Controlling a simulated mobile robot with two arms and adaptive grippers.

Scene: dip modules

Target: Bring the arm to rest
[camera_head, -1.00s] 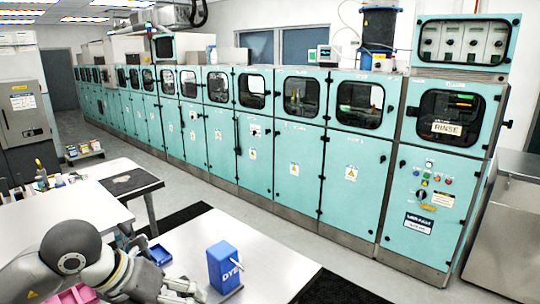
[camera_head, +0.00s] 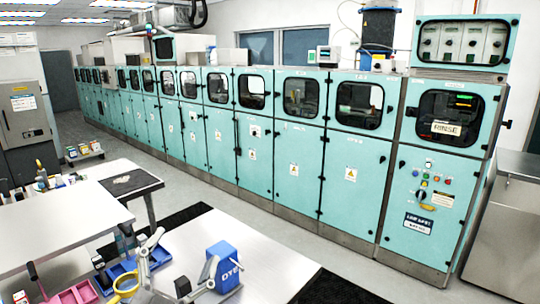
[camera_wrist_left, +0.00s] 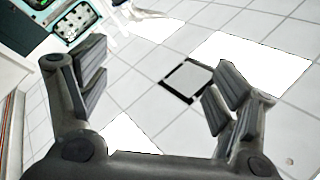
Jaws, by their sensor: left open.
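My left gripper (camera_head: 183,249) is at the bottom of the head view, over the near table (camera_head: 195,237). Its two grey fingers stand wide apart with nothing between them. One finger overlaps the left side of the blue DYE box (camera_head: 228,258) in the picture; I cannot tell whether they touch. In the left wrist view the open fingers (camera_wrist_left: 158,80) show pale floor tiles and bright white patches between them. My right gripper is not in view.
A pink tray (camera_head: 80,292), a blue tray (camera_head: 120,270) and a yellow ring (camera_head: 126,284) are at the near table's left.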

